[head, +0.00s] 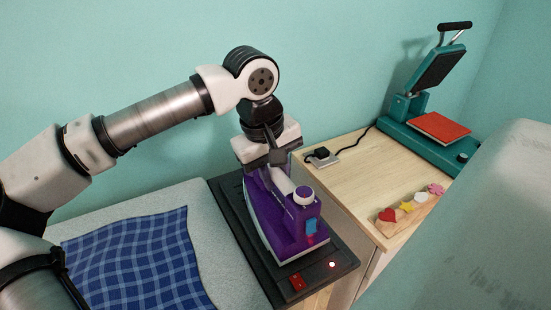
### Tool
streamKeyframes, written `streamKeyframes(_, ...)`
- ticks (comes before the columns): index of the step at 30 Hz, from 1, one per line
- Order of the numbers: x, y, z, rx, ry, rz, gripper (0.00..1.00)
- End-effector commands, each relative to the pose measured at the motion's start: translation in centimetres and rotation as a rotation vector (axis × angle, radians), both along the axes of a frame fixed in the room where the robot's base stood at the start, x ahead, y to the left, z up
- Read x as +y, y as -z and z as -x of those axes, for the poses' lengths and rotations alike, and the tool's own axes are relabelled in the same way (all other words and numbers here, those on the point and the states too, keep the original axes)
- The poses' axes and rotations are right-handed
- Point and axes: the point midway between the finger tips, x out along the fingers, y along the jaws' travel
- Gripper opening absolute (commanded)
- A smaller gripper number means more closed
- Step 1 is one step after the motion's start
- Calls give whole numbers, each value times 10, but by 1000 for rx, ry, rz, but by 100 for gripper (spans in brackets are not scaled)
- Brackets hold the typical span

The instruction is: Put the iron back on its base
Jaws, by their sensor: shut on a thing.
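The purple and white iron (287,223) is in the middle of the head view, over the dark base (330,250). Its soleplate is down and looks to be on or very close to the base; I cannot tell whether it touches. My gripper (278,158) comes from above at the iron's far end and is shut on the iron's handle. The fingertips are partly hidden by the iron.
A blue checked cloth (140,262) lies on the grey ironing surface (200,200) at left. At right, a wooden table (350,185) bears a socket with a plug (322,156), a board of coloured shapes (412,206) and a teal heat press (412,125). A pale fabric-like form (480,230) stands at front right.

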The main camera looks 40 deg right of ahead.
Motion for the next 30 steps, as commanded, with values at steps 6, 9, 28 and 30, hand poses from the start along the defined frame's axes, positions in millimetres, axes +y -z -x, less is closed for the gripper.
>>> streamKeyframes(6,-1,-1,0,-2,-1,6,0)
streamKeyframes(9,-1,1,0,-2,-1,6,0)
streamKeyframes(28,0,-4,-1,-1,0,2,46)
streamKeyframes(30,2,-14,-1,-1,-1,3,46)
